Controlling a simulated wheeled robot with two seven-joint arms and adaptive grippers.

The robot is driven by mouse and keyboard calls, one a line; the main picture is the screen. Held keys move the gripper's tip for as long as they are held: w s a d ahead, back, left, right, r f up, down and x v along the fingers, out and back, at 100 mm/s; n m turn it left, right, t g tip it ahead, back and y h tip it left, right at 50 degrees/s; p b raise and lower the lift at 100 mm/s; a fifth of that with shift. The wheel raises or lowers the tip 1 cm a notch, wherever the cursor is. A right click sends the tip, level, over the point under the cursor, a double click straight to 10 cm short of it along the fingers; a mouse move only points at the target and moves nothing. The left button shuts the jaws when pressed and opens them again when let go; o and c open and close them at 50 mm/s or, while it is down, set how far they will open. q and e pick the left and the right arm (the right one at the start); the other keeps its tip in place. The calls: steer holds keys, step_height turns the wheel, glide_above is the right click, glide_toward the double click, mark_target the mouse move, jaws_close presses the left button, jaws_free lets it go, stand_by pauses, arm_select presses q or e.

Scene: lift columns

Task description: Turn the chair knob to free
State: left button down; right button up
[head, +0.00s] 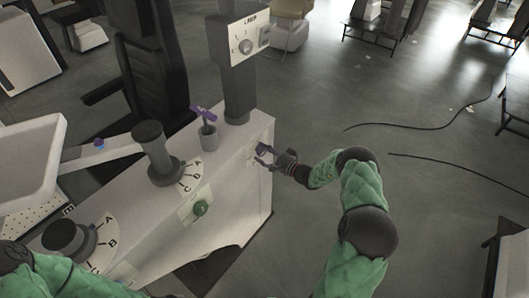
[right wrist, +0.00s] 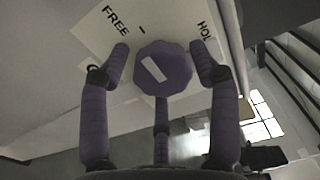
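In the right wrist view the chair knob (right wrist: 178,72) is a dark purple, many-sided disc with a white bar on its face. The bar slants, its upper end leaning up and left toward the word FREE. The knob sits on a pale label plate (right wrist: 92,50) with FREE at upper left and HOLD, partly covered, at upper right. My right gripper (right wrist: 161,75) is open, its fingers spread around the knob with gaps visible at the sides. In the head view my right gripper (head: 264,157) is at the right-hand end of the white console (head: 225,225). My left gripper is out of view.
A grey column (head: 238,90) with a lamp box (head: 240,44) rises behind. Floor to the right is open, with cables.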

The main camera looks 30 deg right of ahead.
stand_by(0.3)
steer(key=v, duration=1.2)
steer(key=shift+a, duration=0.1)
